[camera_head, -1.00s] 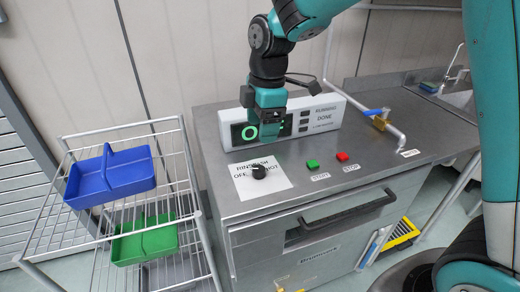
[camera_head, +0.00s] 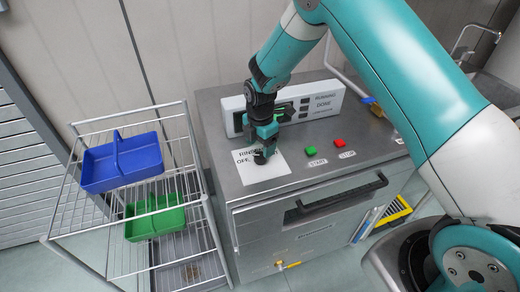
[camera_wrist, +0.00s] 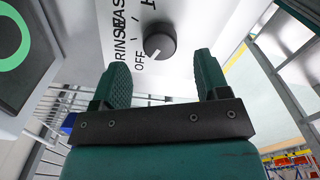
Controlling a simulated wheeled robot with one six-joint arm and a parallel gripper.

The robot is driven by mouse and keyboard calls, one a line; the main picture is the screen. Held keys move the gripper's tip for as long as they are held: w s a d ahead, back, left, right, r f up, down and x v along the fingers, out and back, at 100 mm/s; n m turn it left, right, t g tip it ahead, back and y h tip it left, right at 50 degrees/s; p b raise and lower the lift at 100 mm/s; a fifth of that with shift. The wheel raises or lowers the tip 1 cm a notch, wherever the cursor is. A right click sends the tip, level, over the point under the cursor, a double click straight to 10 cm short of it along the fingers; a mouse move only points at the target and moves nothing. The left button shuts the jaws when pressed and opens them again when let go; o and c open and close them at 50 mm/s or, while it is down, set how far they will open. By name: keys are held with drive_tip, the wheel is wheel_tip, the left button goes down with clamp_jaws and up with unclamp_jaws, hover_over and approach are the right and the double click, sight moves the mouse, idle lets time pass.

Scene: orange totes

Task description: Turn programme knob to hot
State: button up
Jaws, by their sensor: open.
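The programme knob (camera_head: 260,159) is a small black round knob on a white label plate (camera_head: 280,166) on top of the steel machine. The wrist view shows the knob (camera_wrist: 160,41) ahead of the fingertips, with its white pointer mark towards the printed OFF. RINSE and WASH are printed beside it. The HOT lettering cannot be read in either current view. My gripper (camera_head: 265,147) is over the plate, close to the knob. In the wrist view its two green fingers (camera_wrist: 162,68) are apart with nothing between them, and the knob lies just beyond the gap.
A display panel (camera_head: 325,98) with status labels stands behind the plate. Green (camera_head: 311,151) and red (camera_head: 339,143) buttons sit to the right. A wire rack (camera_head: 205,190) on the left holds a blue tray (camera_head: 122,172) and a green tray (camera_head: 155,226).

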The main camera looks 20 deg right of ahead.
sight(260, 155)
drive_tip(key=shift+f+p, duration=0.4)
drive_tip(key=shift+f, duration=1.7)
drive_tip(key=c, duration=0.9)
